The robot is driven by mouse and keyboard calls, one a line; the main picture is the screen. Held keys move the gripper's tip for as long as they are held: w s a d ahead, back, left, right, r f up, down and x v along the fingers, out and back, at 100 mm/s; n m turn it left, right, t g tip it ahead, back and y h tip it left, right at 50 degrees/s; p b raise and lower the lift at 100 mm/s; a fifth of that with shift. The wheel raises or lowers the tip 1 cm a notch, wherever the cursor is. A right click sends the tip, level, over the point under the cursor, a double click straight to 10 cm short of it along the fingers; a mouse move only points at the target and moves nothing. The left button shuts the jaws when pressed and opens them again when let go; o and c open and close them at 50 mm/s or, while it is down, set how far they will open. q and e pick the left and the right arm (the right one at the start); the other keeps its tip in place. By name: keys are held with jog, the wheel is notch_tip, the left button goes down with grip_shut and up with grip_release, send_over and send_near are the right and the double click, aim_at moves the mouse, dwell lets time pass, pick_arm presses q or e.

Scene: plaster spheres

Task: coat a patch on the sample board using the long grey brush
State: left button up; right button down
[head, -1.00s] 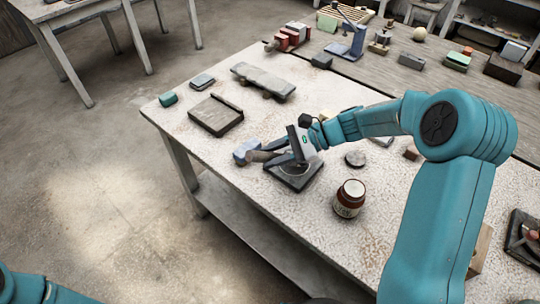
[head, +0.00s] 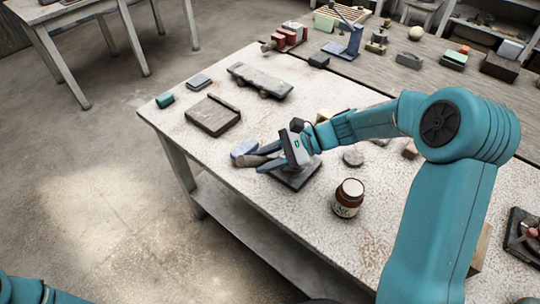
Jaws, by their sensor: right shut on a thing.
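My right gripper (head: 268,161) is above the near-left part of the pale table. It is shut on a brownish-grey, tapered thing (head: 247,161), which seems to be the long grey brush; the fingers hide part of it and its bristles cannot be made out. A blue-grey block (head: 243,147) shows just behind it. A dark square plate (head: 299,181) lies under the gripper, partly hidden. A dark board with a raised edge (head: 211,117) lies farther back; which one is the sample board I cannot tell. My left gripper is out of view.
A round grey disc (head: 353,158) lies behind the jar. The table's left edge is close.

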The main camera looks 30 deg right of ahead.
jog(key=shift+s+a, duration=0.15)
jog(key=shift+a, duration=0.2)
jog(key=shift+w+d+p, duration=0.25)
jog(key=shift+w+d, duration=0.05)
jog(key=shift+d, duration=0.4)
jog(key=shift+w+d+p, duration=0.25)
jog(key=shift+w+d, duration=0.05)
jog(key=shift+d, duration=0.45)
jog(key=shift+w+d+p, duration=0.25)
jog(key=shift+w+d, duration=0.05)
jog(key=shift+d, duration=0.4)
jog(key=shift+a, duration=0.1)
jog(key=shift+s+a+r, duration=0.25)
jog(key=shift+a+r, duration=0.15)
jog(key=shift+a, duration=0.15)
jog(key=shift+s+a+r, duration=0.25)
jog(key=shift+a+r, duration=0.15)
jog(key=shift+a, duration=0.1)
jog(key=shift+d+f, duration=0.1)
